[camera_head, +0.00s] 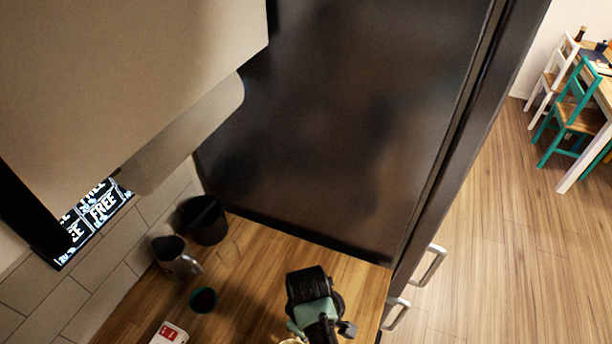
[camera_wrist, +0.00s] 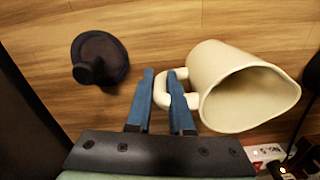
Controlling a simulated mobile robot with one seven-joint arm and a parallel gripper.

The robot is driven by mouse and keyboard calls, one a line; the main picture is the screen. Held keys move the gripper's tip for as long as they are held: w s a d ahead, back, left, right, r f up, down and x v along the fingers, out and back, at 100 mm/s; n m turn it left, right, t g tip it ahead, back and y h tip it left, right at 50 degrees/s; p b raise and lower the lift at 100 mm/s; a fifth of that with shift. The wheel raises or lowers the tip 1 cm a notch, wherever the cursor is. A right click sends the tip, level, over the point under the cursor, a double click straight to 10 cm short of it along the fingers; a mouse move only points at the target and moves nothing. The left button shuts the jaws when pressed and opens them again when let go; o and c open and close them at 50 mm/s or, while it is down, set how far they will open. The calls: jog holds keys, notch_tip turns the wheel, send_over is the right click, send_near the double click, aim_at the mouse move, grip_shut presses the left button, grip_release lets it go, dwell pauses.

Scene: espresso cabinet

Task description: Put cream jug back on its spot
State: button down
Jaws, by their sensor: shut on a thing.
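The cream jug (camera_wrist: 230,85) is off-white and fills the right of the wrist view, its wide mouth facing the lower right of the picture. Its looped handle (camera_wrist: 176,92) lies at the blue fingers of my gripper (camera_wrist: 166,98), which is shut on it. In the head view my gripper and wrist (camera_head: 315,305) are over the wooden counter near the bottom, and the jug is almost wholly hidden; only a pale sliver (camera_head: 291,341) shows at the bottom edge. I cannot tell whether the jug touches the counter. No marked spot for it is clear.
A metal pitcher (camera_head: 176,262), a black bin (camera_head: 205,221), a dark round item (camera_head: 203,300) and a red-and-white box (camera_head: 170,334) stand left on the counter. A dark knobbed tool (camera_wrist: 98,58) is left of the fingers. A tall dark panel (camera_head: 340,120) rises behind.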

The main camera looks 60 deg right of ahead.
jog(key=shift+f, duration=0.85)
jog(key=shift+f, duration=0.15)
jog(key=c, duration=0.8)
grip_release()
notch_tip(320, 180, up, 12)
jog(key=shift+r+b, duration=0.2)
jog(key=shift+b, duration=0.25)
